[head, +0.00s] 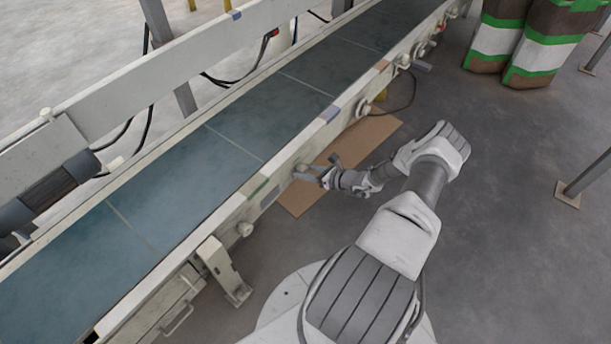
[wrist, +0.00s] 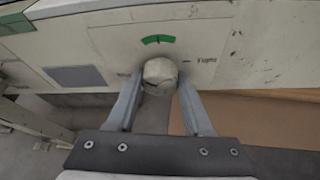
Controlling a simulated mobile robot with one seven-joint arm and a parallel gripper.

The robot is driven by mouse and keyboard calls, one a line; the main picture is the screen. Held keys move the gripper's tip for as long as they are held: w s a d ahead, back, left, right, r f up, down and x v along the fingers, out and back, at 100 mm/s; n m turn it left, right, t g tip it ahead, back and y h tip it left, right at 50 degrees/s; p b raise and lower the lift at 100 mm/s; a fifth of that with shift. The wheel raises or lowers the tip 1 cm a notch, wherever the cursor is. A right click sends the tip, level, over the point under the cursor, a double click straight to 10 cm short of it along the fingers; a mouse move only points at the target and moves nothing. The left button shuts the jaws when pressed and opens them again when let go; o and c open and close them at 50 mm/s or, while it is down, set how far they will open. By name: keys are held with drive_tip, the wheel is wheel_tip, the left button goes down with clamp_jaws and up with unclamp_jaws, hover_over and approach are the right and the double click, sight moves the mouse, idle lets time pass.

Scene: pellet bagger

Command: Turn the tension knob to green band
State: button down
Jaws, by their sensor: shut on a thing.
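The tension knob (wrist: 160,77) is a pale, worn round knob on the cream side panel of the conveyor. The green band (wrist: 158,39) is a short arc on the panel just above it, with a small dark mark at its middle. Small dark lettering and a tick stand to the right of the knob. My gripper (wrist: 160,86) is shut on the knob, one finger on its left and one on its right. In the head view my gripper (head: 310,175) reaches the conveyor's near side. I cannot make out a pointer on the knob.
The conveyor belt (head: 225,150) runs diagonally across the head view, with other knobs along its near rail. A brown cardboard sheet (head: 345,155) lies on the floor under my gripper. Striped sacks (head: 540,45) stand at the back right.

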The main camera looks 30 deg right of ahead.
drive_tip(key=m+y, duration=0.2)
drive_tip(key=m, duration=0.2)
drive_tip(key=shift+y, duration=0.3)
drive_tip(key=m+y, duration=0.1)
drive_tip(key=m, duration=0.2)
drive_tip(key=shift+m+y, duration=0.3)
drive_tip(key=shift+y, duration=0.1)
drive_tip(key=shift+d, duration=0.1)
drive_tip(key=shift+c, duration=1.5)
unclamp_jaws()
drive_tip(key=p+v, duration=0.1)
drive_tip(key=v, duration=1.6)
drive_tip(key=shift+d, duration=0.2)
drive_tip(key=shift+f, duration=0.15)
